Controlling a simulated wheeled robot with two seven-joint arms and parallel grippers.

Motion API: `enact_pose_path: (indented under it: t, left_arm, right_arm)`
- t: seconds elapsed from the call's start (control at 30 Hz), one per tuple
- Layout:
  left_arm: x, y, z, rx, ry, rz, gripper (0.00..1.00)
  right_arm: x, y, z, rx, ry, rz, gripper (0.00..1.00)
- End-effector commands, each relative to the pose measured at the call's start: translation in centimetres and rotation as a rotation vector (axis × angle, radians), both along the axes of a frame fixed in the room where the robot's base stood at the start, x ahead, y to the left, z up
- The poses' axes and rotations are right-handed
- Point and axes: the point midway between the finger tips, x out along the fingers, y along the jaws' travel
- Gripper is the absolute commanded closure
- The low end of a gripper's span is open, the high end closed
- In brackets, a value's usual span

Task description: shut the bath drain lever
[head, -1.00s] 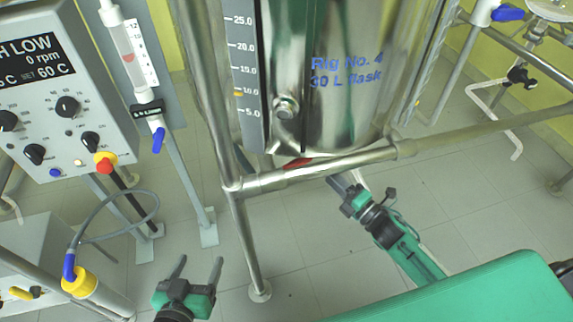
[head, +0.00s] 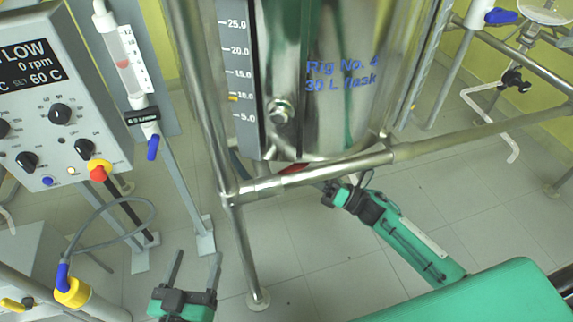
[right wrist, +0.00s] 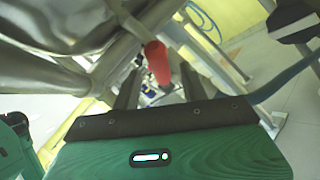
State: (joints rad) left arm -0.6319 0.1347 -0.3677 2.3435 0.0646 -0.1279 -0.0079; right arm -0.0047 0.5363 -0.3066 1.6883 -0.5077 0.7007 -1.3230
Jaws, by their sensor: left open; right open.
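The red drain lever (head: 293,168) shows as a small red piece under the steel vessel (head: 335,110), just above the front rail, which partly hides it. My right gripper (head: 322,186) is low beside it, to its right, with its fingers largely hidden behind the rail. In the right wrist view the red lever (right wrist: 158,62) appears in the gap between the two open fingers (right wrist: 160,88). I cannot tell whether it touches them. My left gripper (head: 196,268) is open and empty above the floor at the lower left.
The steel rail (head: 320,170) and the upright post (head: 240,240) stand close to my right gripper. A control box (head: 50,110) with knobs stands at the left, with a yellow-collared fitting (head: 73,292) below. Open tiled floor lies at the right.

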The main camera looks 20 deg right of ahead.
Motion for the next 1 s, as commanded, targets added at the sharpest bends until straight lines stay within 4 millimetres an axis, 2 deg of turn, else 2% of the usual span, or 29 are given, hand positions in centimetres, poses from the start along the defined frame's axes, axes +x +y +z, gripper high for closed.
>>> enact_pose_path:
  t: [0.1,0.3,0.73,0.77,0.97,1.0]
  left_arm:
    - [0.1,0.0,0.2,-0.002,-0.008,0.001,0.31]
    - [0.1,0.1,0.4,-0.005,-0.019,0.003,0.31]
    - [0.2,0.1,0.5,-0.006,-0.024,0.004,0.31]
    - [0.2,0.1,0.5,-0.006,-0.024,0.004,0.31]
    - [0.2,0.1,0.5,-0.006,-0.025,0.004,0.31]
    - [0.2,0.1,0.5,-0.006,-0.025,0.004,0.31]
  right_arm:
    - [1.4,1.9,0.8,0.003,-0.002,0.001,0.56]
    - [2.9,3.9,1.5,0.001,0.000,0.000,0.56]
    - [3.5,4.7,1.8,0.000,0.003,-0.001,0.56]
    - [3.5,4.7,1.8,0.000,0.003,-0.001,0.60]
    - [3.5,4.7,1.8,0.000,0.003,-0.001,0.99]
    - [3.5,4.7,1.8,0.000,0.003,-0.001,1.00]
